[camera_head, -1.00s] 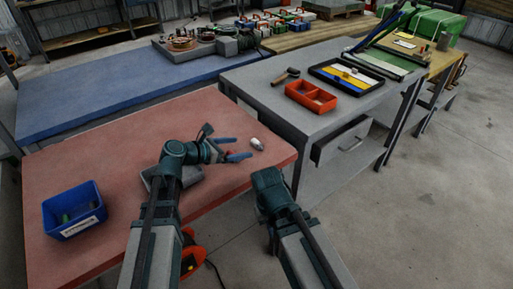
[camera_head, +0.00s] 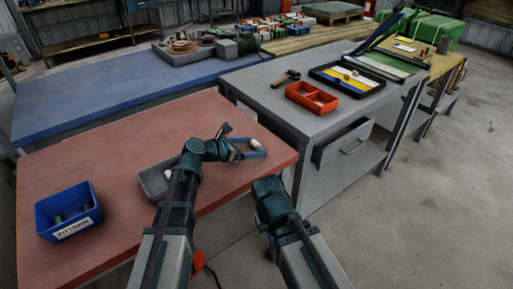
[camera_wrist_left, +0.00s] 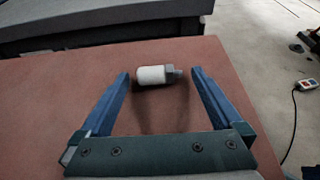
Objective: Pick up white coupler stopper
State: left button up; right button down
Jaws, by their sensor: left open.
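The white coupler stopper (camera_head: 255,143) lies on its side near the right edge of the red table. In the left wrist view the white stopper (camera_wrist_left: 152,75) shows a white cylinder with a grey metal end to the right. My left gripper (camera_head: 256,149) is open, its blue fingers reaching toward the stopper. In the wrist view the left gripper (camera_wrist_left: 160,75) has one fingertip on each side of the stopper, with gaps at both ends. I cannot tell its exact height above the table. My right arm shows, but its gripper does not.
A grey tray (camera_head: 151,187) is beside my left arm, partly hidden. A blue bin (camera_head: 70,222) with small parts stands at the red table's left. A grey bench (camera_head: 262,91) with a red divided box (camera_head: 312,108) stands beyond the table's right edge.

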pick_arm(q)
jog(key=shift+c, duration=0.2)
jog(key=c, duration=1.3)
jog(key=shift+r, duration=0.2)
